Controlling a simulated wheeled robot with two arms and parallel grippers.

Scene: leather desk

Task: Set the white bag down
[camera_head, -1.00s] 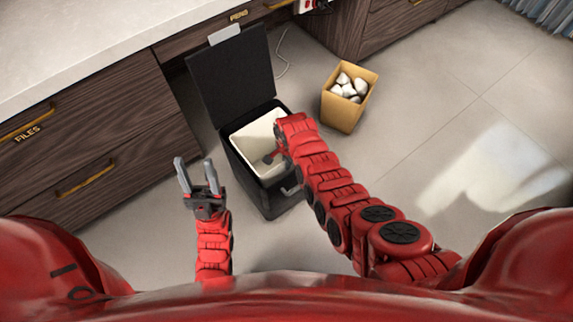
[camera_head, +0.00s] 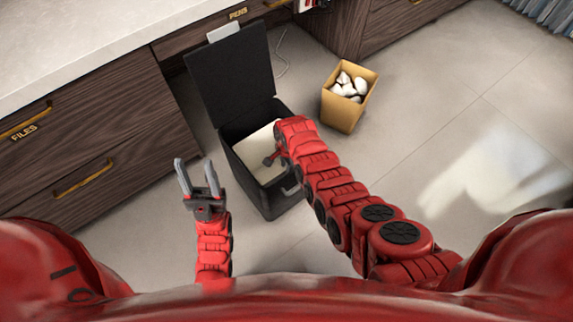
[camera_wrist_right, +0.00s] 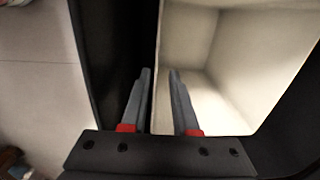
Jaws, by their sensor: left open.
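The white bag (camera_head: 252,152) looks like an open-topped, square-sided liner. It sits inside the black bin (camera_head: 268,200), below the bin's rim. In the right wrist view its pale inner walls and floor (camera_wrist_right: 240,60) show, empty. My right gripper (camera_wrist_right: 160,72) reaches down at the bag's near side. Its two fingers stand apart, with a gap between them by the bag's edge, and look open. The red right arm hides part of the bag and bin in the head view. My left gripper (camera_head: 196,165) is open and empty, left of the bin.
The bin's black lid (camera_head: 230,80) stands open against the back. A tan bin (camera_head: 345,110) with white crumpled pieces stands to the right. Wooden drawers (camera_head: 90,140) and a pale desktop (camera_head: 90,40) lie left. The floor (camera_head: 440,110) at right is clear.

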